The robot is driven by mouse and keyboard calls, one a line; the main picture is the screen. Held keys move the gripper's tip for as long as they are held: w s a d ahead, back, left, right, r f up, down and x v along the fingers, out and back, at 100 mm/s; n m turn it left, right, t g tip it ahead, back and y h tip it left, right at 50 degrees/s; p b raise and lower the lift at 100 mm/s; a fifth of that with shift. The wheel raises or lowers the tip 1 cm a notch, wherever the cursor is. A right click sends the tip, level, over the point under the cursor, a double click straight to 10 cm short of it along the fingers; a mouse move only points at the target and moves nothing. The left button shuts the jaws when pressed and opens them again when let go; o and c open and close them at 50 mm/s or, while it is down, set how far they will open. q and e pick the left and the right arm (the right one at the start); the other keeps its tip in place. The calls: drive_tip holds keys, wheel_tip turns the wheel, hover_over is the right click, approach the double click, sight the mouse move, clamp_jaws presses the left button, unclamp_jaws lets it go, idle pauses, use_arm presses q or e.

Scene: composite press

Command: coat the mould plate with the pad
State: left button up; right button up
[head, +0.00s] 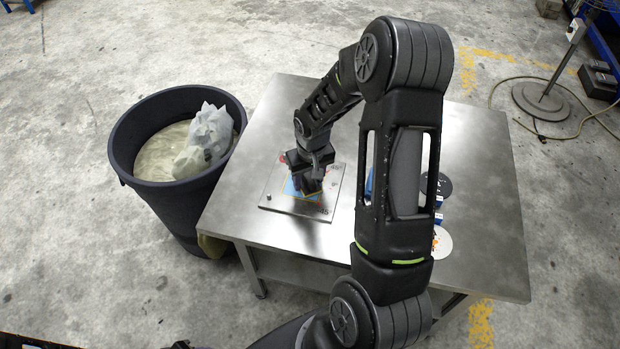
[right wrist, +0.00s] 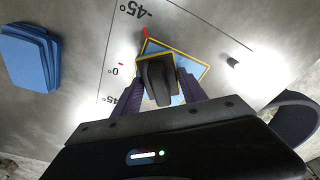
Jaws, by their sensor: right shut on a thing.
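The mould plate (head: 277,200) is a flat metal plate on the steel table, with angle marks that show in the right wrist view (right wrist: 118,45). My right gripper (head: 311,190) is over the plate. In the right wrist view its fingers (right wrist: 160,88) are shut on a dark block with a raised grip, which looks like the pad (right wrist: 156,72). A blue sheet with a yellow edge (right wrist: 185,60) lies beneath the pad, with a red mark at one corner. The pad's underside is hidden, so contact cannot be told. My left gripper is not in view.
A dark bin (head: 122,150) with crumpled plastic (head: 205,135) stands left of the table (head: 480,150). A blue stack (right wrist: 25,60) lies beside the plate. A round disc (head: 442,243) lies right of my arm. A small peg (right wrist: 233,62) stands on the plate.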

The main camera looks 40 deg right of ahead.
sight(288, 181)
drive_tip(key=shift+a, duration=0.1)
drive_tip(key=shift+w+a, duration=0.4)
drive_tip(key=shift+w, duration=0.2)
drive_tip(key=shift+w+a, duration=0.35)
drive_tip(key=shift+w, duration=0.25)
drive_tip(key=shift+b, duration=0.3)
drive_tip(key=shift+w+a+f+b, duration=0.1)
drive_tip(key=shift+w+a+b, duration=0.2)
drive_tip(key=shift+w+a, duration=0.55)
drive_tip(key=shift+w, duration=0.3)
drive_tip(key=shift+d, duration=0.1)
